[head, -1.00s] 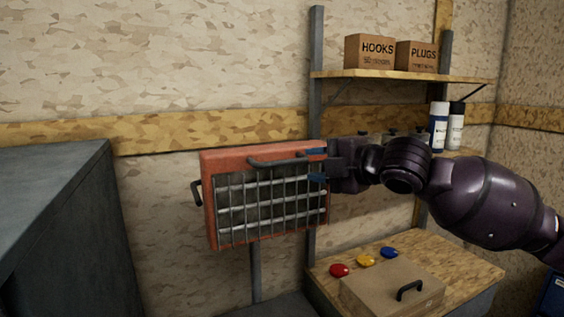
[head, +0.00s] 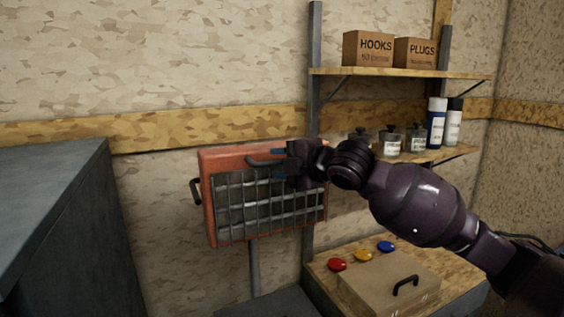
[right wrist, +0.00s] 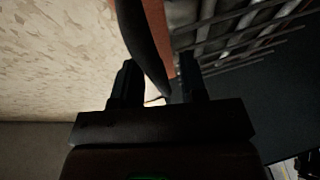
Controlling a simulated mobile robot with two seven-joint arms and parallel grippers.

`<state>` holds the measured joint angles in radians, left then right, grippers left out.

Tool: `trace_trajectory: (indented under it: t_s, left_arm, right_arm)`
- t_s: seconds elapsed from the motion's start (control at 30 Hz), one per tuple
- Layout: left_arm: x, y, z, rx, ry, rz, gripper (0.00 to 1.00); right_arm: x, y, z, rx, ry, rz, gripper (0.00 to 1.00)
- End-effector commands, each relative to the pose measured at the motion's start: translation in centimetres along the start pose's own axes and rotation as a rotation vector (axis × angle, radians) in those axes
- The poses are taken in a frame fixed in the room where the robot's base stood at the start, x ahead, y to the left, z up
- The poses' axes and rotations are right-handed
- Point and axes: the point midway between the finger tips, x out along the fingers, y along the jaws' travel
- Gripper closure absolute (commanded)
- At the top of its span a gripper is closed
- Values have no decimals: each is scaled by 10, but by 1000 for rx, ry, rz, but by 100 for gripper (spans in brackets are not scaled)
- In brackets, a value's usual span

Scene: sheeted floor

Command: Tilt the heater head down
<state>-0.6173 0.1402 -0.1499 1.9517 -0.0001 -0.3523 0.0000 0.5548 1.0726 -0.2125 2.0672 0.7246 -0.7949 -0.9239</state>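The heater head (head: 208,218) is an orange-red box with a dark wire grille, held on a grey post (head: 254,265) in front of the wall. A black bar handle (head: 262,162) sticks out at its upper front. My right gripper (head: 283,165) is at the right end of this handle, partly covering the heater's upper right. In the right wrist view the two fingers of my right gripper (right wrist: 158,78) stand apart, with the dark handle (right wrist: 140,40) reaching down between them. I cannot tell whether they touch it. My left gripper is not in view.
A dark grey cabinet (head: 50,210) stands at the left. Wall shelves at the right hold boxes (head: 369,49), jars (head: 389,142) and bottles (head: 436,125).

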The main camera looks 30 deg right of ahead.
Motion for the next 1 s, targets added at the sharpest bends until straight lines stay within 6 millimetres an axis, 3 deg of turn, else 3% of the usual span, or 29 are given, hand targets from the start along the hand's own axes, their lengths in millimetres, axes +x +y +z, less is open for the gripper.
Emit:
trace_trajectory:
  t_s: [0.07, 0.3, 0.67, 1.0]
  left_arm:
    - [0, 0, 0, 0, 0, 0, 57]
    - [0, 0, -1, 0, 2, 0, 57]
    - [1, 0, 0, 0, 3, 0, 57]
    - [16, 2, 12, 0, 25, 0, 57]
  right_arm:
    - [0, 0, 0, 0, 0, 0, 64]
    - [0, 0, 0, 1, 0, 0, 100]
    - [-1, -1, 0, -2, 0, 7, 100]
    - [-6, -19, -3, -45, 1, 110, 100]
